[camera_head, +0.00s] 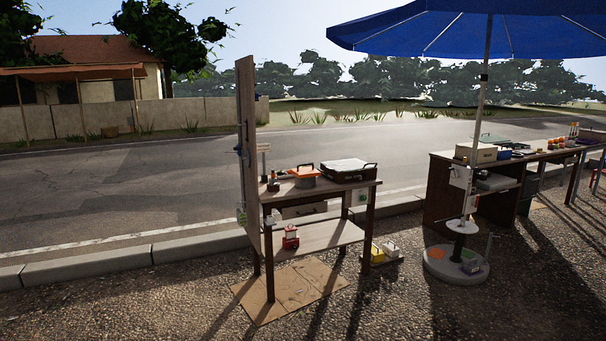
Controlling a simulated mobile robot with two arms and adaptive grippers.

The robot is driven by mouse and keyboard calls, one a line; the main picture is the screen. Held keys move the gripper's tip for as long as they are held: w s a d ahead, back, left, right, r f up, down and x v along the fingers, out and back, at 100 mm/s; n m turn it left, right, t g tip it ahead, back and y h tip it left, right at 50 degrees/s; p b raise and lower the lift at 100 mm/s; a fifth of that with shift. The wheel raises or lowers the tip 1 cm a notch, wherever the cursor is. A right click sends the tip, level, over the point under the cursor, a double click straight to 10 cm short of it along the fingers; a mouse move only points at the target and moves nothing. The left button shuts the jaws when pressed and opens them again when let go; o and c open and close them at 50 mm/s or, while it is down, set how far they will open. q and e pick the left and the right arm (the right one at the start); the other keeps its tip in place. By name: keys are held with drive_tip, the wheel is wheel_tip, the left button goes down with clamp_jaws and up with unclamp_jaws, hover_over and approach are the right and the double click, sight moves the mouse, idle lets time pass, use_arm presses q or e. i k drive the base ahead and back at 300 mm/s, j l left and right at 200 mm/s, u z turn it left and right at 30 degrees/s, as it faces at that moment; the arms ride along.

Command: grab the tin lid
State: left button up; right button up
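No thing in the head view is plainly a tin lid at this distance. A small round pot (304,182) with an orange top (303,171) stands on the upper shelf of a wooden stand (330,190). To its right is a dark, flat appliance (346,176) with a pale top and side handles. I cannot tell whether either top is the tin lid. Neither of my grippers shows in this view.
A red object (290,238) stands on the stand's lower shelf. Cardboard (290,290) lies on the gravel below. To the right are a blue umbrella (470,30), its round base (437,268) and a long loaded table (440,190). Foreground gravel is open.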

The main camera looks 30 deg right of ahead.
sight(307, 172)
drive_tip(key=i+z, duration=0.25)
drive_tip(key=i, duration=3.25)
